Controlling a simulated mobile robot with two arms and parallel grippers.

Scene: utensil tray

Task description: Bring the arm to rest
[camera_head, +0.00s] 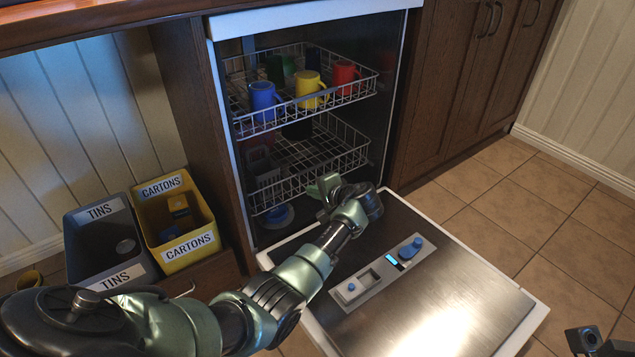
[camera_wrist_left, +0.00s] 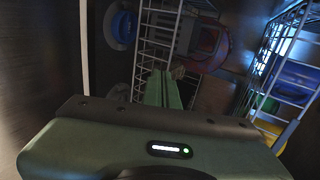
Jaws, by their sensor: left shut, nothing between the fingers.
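My left arm reaches in from the bottom left over the open dishwasher door (camera_head: 450,305). My left gripper (camera_head: 322,189) is at the front of the dishwasher opening, by the lower rack (camera_head: 320,160). Its fingers are shut and empty. In the left wrist view the closed green fingers (camera_wrist_left: 163,90) point into the dishwasher, with white rack wires around them in the picture. I cannot tell whether they touch the wires.
The upper rack (camera_head: 235,100) holds a blue mug (camera_head: 263,97), a yellow mug (camera_head: 309,88) and a red mug (camera_head: 344,74). A grey tins bin (camera_head: 110,240) and a yellow cartons bin (camera_head: 190,245) stand left. Tiled floor (camera_head: 530,200) is clear at right.

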